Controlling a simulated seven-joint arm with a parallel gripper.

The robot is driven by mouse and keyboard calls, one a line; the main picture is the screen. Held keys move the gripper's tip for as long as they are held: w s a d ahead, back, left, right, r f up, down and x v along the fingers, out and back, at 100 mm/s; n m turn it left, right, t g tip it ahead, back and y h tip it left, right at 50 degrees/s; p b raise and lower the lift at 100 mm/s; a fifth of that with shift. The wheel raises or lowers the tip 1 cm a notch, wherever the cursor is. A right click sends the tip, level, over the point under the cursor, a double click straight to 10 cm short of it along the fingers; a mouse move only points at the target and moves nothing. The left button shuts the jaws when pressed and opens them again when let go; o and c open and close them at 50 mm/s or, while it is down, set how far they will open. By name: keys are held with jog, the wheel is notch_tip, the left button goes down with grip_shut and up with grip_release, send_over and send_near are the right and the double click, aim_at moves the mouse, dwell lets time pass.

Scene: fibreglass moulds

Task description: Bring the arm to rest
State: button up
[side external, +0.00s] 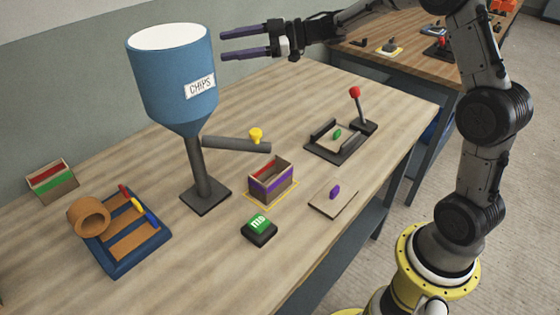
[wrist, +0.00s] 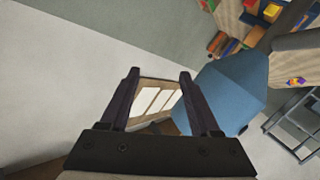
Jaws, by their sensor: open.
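My gripper (side external: 246,44) is raised above the table, beside the upper right of the blue hopper. Its two dark purple fingers are apart with nothing between them, pointing left. In the wrist view my gripper (wrist: 158,82) also shows two fingers apart. The blue hopper (side external: 172,88), labelled CHIPS, stands on a grey post and shows in the wrist view as a blue shape (wrist: 232,90) right of the fingers. I cannot tell from this angle how far the fingers are from the hopper.
The wooden table (side external: 300,110) holds a purple-banded box (side external: 270,182), a green button (side external: 259,226), a board with a purple piece (side external: 326,206), a red-knobbed lever station (side external: 340,140), a blue tray (side external: 125,245) and a red-green box (side external: 53,185). Another bench (side external: 425,62) stands behind.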

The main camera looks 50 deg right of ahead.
jog(key=s+d+r+m+t+h, duration=0.2)
jog(key=d+r+m+t+h, duration=0.25)
jog(key=r+h, duration=0.25)
jog(key=s+d+m+g+h, duration=0.25)
jog(key=s+m+h, duration=0.35)
jog(key=s, duration=0.3)
jog(key=s+a+f+m+g, duration=0.1)
jog(key=s+a+f+g, duration=0.1)
jog(key=s+f, duration=0.3)
jog(key=s+a+f+m+g+y, duration=0.1)
jog(key=s+f, duration=0.4)
jog(key=s, duration=0.8)
jog(key=s+a+f+m+g, duration=0.2)
jog(key=s+f+g, duration=0.2)
jog(key=s, duration=0.6)
jog(key=shift+a+f+g, duration=0.4)
jog(key=shift+g, duration=0.1)
